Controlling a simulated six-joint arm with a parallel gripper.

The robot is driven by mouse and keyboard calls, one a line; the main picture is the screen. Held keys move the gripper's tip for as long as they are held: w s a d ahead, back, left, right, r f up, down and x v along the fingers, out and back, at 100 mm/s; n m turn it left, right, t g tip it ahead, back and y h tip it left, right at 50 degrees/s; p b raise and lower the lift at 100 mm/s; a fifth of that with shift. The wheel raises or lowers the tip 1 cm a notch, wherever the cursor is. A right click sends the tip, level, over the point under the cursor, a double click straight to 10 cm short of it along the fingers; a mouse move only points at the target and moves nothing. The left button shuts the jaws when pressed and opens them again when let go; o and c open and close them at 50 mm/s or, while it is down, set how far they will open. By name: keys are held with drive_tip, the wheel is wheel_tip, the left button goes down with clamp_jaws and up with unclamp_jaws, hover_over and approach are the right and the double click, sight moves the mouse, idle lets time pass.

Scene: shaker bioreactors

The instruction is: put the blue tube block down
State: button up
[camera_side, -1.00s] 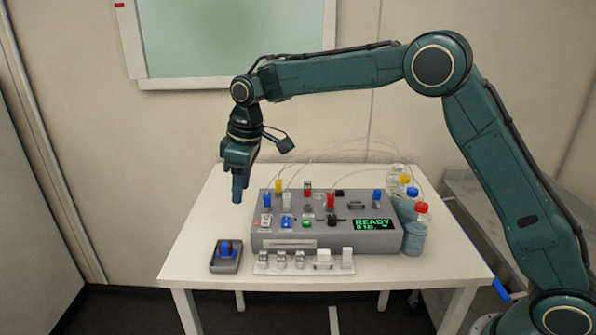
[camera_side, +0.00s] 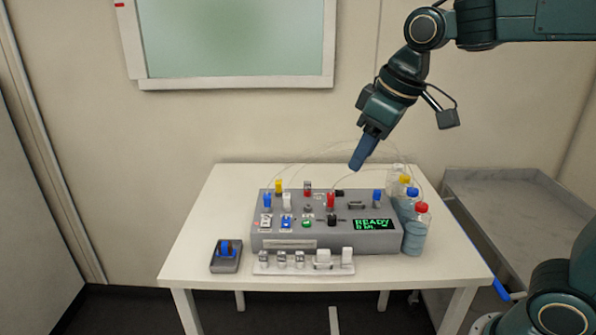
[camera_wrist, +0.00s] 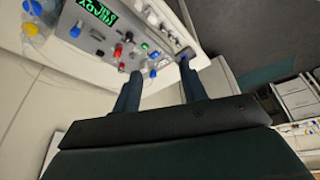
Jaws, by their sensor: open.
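The blue tube block (camera_side: 226,247) sits in a small dark tray (camera_side: 226,265) at the front left of the white table. In the side view, my gripper (camera_side: 359,165) is up in the air above the back of the grey control box, well to the right of the block and apart from it. In the wrist view, the two fingers of my gripper (camera_wrist: 160,72) are spread with nothing held between them. The tray (camera_wrist: 186,52) shows there near one fingertip, and the block is partly hidden by that finger.
The grey control box (camera_side: 280,243) with coloured knobs and a READY display (camera_side: 373,225) fills the table's middle. A light strip of small parts (camera_side: 304,268) lies in front. Bottles with coloured caps (camera_side: 415,237) stand at its right, with thin tubes arching behind. The table's left side is clear.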

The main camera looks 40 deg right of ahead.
drive_tip(key=s+d+f+m, duration=0.1)
drive_tip(key=s+f, duration=0.1)
drive_tip(key=s, duration=0.5)
drive_tip(key=s+d+f+m+t, duration=0.1)
drive_tip(key=s+d+f+m, duration=0.1)
drive_tip(key=s, duration=0.6)
drive_tip(key=shift+d+f+h, duration=0.25)
drive_tip(key=shift+f+h, duration=0.05)
drive_tip(key=shift+f, duration=0.05)
